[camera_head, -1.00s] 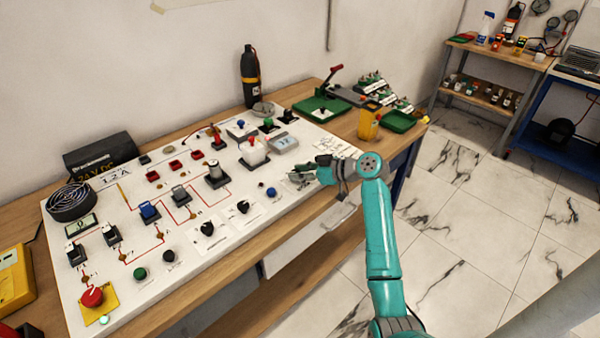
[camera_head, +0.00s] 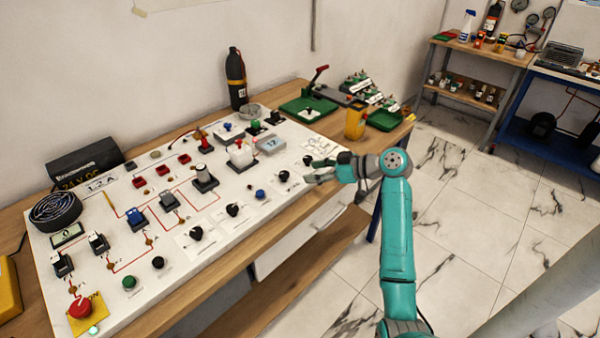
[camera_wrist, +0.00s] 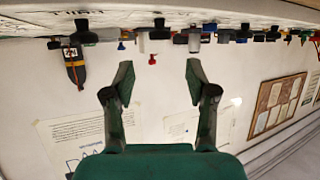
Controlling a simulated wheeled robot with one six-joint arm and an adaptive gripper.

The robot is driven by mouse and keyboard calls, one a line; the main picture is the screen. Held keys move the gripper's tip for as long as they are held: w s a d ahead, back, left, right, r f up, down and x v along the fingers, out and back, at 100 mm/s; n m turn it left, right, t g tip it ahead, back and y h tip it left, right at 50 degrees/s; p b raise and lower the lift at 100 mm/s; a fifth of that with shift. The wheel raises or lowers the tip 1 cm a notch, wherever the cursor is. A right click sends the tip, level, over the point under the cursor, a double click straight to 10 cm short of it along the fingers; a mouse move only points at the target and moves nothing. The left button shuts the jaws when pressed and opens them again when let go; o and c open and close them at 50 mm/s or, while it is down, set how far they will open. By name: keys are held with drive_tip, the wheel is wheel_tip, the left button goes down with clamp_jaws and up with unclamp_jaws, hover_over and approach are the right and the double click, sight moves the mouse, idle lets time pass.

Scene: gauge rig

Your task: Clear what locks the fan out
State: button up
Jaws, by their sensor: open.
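The black fan (camera_head: 55,209) stands at the left end of a white control board (camera_head: 180,255). A red mushroom button (camera_head: 80,307) sits on a yellow plate at the board's front left corner, with a lit green lamp (camera_head: 93,330) by it. Red lines link several switches, including a blue one (camera_head: 136,217). Which part locks the fan out cannot be told. My gripper (camera_head: 308,171) is open and empty above the board's right front edge, far from the fan and red button. Its spread fingers (camera_wrist: 158,80) show in the wrist view with nothing between them.
Black knobs (camera_head: 233,210) line the board's front. A dark bottle (camera_head: 236,78) stands behind it. A yellow device (camera_head: 355,122) and green trays (camera_head: 386,120) are at the bench's right end. A shelf (camera_head: 475,52) stands farther right; the floor between is clear.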

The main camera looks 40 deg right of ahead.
drive_tip(key=shift+v, duration=1.5)
